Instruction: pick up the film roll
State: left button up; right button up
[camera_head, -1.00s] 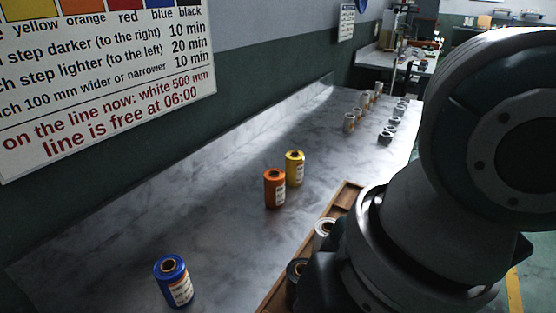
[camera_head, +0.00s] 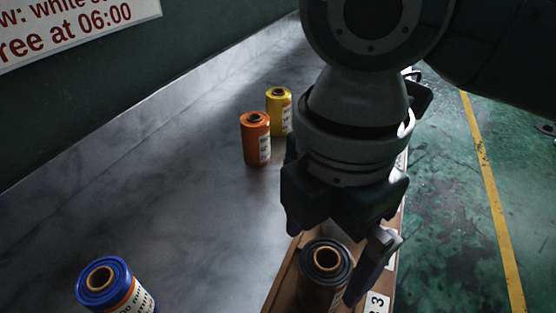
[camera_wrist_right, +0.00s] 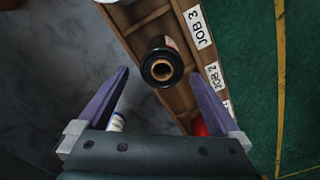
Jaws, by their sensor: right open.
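A black film roll (camera_head: 326,262) with a brown core stands upright in a wooden tray, right below my right gripper (camera_head: 328,246). In the right wrist view the black roll (camera_wrist_right: 162,68) shows between the open fingers (camera_wrist_right: 158,76), with no clear contact. A blue roll (camera_head: 112,288) stands on the counter at the lower left. An orange roll (camera_head: 255,140) and a yellow roll (camera_head: 279,112) stand close together farther back. My left gripper is out of view.
The wooden tray (camera_wrist_right: 128,37) has compartments and job labels (camera_wrist_right: 197,27), and runs along the counter's edge. A red thing (camera_wrist_right: 199,126) shows in another compartment. The marble counter (camera_head: 190,210) is bare between the blue and orange rolls. Green floor lies to the right.

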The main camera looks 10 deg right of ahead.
jog(key=f, duration=0.2)
jog(key=shift+s+f, duration=0.35)
jog(key=shift+s, duration=0.05)
jog(key=f, duration=0.1)
jog(key=f+b, duration=0.1)
jog(key=f, duration=0.2)
jog(key=shift+w+d+f+b, duration=0.2)
jog(key=shift+w+d+b, duration=0.1)
jog(key=shift+w+d, duration=0.05)
jog(key=shift+f, duration=0.55)
jog(key=c, duration=1.4)
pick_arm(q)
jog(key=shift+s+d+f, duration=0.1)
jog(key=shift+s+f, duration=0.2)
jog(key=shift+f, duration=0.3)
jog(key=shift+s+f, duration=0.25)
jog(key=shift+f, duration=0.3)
pick_arm(e)
jog(key=shift+c, duration=0.8)
jog(key=shift+r, duration=0.15)
